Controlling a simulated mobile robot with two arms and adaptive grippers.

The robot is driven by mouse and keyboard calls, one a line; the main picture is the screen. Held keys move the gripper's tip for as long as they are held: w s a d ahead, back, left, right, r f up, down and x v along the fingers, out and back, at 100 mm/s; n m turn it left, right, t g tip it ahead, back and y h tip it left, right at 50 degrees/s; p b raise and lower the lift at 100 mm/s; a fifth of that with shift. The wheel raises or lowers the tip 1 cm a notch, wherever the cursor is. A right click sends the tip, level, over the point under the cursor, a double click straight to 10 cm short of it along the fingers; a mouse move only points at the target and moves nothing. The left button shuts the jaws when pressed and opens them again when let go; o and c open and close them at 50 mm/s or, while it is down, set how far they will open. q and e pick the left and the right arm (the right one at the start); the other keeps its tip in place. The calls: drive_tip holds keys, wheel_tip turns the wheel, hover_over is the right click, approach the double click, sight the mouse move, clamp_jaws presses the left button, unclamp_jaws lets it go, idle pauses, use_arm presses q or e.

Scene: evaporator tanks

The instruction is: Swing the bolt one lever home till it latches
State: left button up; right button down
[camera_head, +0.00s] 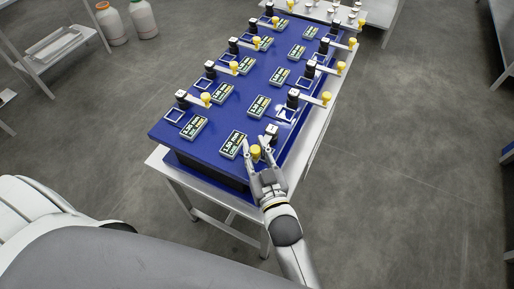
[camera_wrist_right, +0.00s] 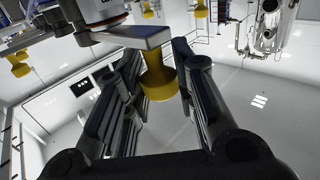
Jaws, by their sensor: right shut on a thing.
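The nearest lever on the blue panel (camera_head: 205,140) ends in a yellow knob (camera_head: 255,152). Its dark post with a white cap (camera_head: 271,131) stands at the panel's near right corner. My right gripper (camera_head: 261,149) is around the knob, with a finger on each side. In the right wrist view the yellow knob (camera_wrist_right: 159,80) sits between the dark fingers (camera_wrist_right: 154,62), hanging from a flat grey lever arm (camera_wrist_right: 140,37). The display beside this lever (camera_head: 233,144) is lit, with text too small to read surely. The latch is not clearly visible. My left gripper is out of view.
Several similar levers with yellow knobs stand along both long sides of the panel, the closest at the right edge (camera_head: 325,98). A white table (camera_head: 200,190) carries the panel. Grey floor to its right (camera_head: 400,150) is clear.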

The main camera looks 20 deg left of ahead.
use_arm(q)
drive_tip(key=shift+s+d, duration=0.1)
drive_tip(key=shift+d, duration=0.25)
use_arm(e)
drive_tip(key=shift+a+r, duration=0.1)
drive_tip(key=c, duration=1.3)
unclamp_jaws()
drive_tip(key=shift+c, duration=0.2)
drive_tip(key=shift+o, duration=0.8)
drive_tip(key=shift+a, duration=0.1)
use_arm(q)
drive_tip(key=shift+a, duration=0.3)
use_arm(e)
drive_tip(key=v, duration=1.2)
